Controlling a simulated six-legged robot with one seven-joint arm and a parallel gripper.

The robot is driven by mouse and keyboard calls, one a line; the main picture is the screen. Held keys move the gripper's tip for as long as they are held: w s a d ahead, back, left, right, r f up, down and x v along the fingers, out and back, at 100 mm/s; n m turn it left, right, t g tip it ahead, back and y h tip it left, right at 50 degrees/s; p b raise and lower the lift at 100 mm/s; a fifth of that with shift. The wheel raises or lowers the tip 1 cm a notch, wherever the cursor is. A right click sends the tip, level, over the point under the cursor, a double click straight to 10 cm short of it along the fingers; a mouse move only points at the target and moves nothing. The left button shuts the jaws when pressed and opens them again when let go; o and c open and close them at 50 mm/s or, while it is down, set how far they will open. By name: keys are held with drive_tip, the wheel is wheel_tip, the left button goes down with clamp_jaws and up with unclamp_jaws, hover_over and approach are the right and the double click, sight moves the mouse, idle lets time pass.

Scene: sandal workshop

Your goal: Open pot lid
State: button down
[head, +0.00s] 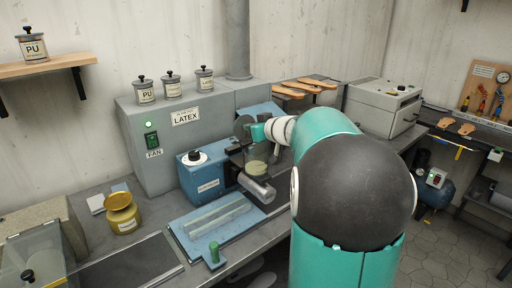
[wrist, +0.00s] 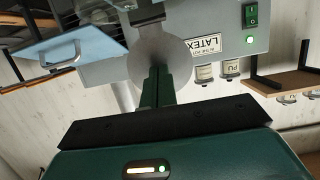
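My gripper (head: 258,132) is beside the blue machine, in front of the grey fan cabinet. Its fingers (wrist: 155,88) are close together on a round grey disc, which looks like a pot lid (wrist: 160,58). The lid (head: 242,127) also shows in the head view, tilted up on edge at the fingertips. The lid is apart from the pot, whose top looks uncovered. My arm hides part of the area to the right.
A blue machine (head: 202,180) with a metal cylinder (head: 257,188) stands close by. Lidded jars (head: 172,88) stand on the fan cabinet (head: 140,122). A yellow pot (head: 122,215) is at left. A blue plate with a ridged block (head: 215,220) lies in front.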

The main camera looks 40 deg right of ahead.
idle(0.5)
drive_tip(key=f+v, duration=0.2)
drive_tip(key=v, duration=0.9)
drive_tip(key=shift+s, duration=0.75)
drive_tip(key=shift+f, duration=0.1)
drive_tip(key=s+a+f+n+g+y, duration=0.1)
drive_tip(key=s+a+f+g+y, duration=0.15)
drive_tip(key=a, duration=0.85)
drive_tip(key=s+a+f+g+y, duration=0.1)
drive_tip(key=a+g, duration=0.2)
drive_tip(key=a, duration=0.7)
drive_tip(key=s+a+f+g+h, duration=0.1)
drive_tip(key=s+a+f+h, duration=0.1)
drive_tip(key=s+a, duration=0.3)
drive_tip(key=s+a+f+m+g+h, duration=0.1)
drive_tip(key=s+a+f, duration=0.3)
drive_tip(key=s, duration=0.5)
drive_tip(key=shift+s+a+f+g+h, duration=0.25)
drive_tip(key=shift+a+g+h, duration=0.35)
drive_tip(key=shift+g, duration=0.15)
